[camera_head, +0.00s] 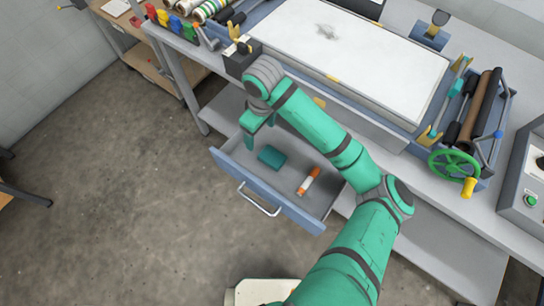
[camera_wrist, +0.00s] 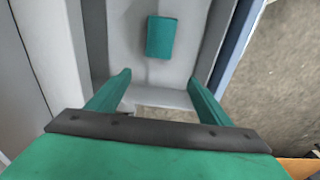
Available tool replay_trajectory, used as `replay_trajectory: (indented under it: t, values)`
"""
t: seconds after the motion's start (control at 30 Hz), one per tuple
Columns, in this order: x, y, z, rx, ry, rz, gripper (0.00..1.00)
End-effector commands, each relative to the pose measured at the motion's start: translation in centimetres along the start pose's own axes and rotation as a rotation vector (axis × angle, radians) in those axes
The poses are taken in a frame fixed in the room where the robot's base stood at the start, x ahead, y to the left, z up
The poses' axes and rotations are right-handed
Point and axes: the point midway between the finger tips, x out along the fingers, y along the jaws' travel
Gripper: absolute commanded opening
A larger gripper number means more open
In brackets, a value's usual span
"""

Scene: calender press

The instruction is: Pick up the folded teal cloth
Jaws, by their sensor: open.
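The folded teal cloth (camera_head: 271,157) lies flat on the floor of an open grey-blue drawer (camera_head: 262,181), in its left part. In the wrist view the cloth (camera_wrist: 161,37) is a small teal rectangle at the top middle, ahead of my fingertips. My gripper (camera_head: 257,124) points down over the drawer, above and a little left of the cloth. In the wrist view my gripper (camera_wrist: 160,88) has its two fingers wide apart with nothing between them. The fingers and the cloth are apart.
An orange and white tube (camera_head: 309,181) lies in the drawer, right of the cloth. The drawer has raised walls and a metal handle (camera_head: 259,200). The press bed (camera_head: 350,55) and a green handwheel (camera_head: 454,164) stand above. Bare floor (camera_head: 120,200) is free at left.

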Motion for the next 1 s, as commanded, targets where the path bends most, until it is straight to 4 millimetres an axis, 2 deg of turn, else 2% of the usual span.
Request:
replay_trajectory:
  t: [0.03,0.1,0.2,0.5,0.77,1.0]
  values:
    - [0.3,0.3,1.6,0.000,-0.034,0.000,0.73]
    - [0.7,0.5,2.9,-0.002,-0.066,-0.003,0.73]
    - [1.5,0.6,3.9,-0.003,-0.088,-0.006,0.73]
    - [5.6,0.5,4.3,-0.003,-0.088,-0.006,0.73]
    - [7.4,0.6,4.5,-0.003,-0.088,-0.005,0.73]
    - [10.6,0.7,5.0,-0.003,-0.087,-0.006,0.73]
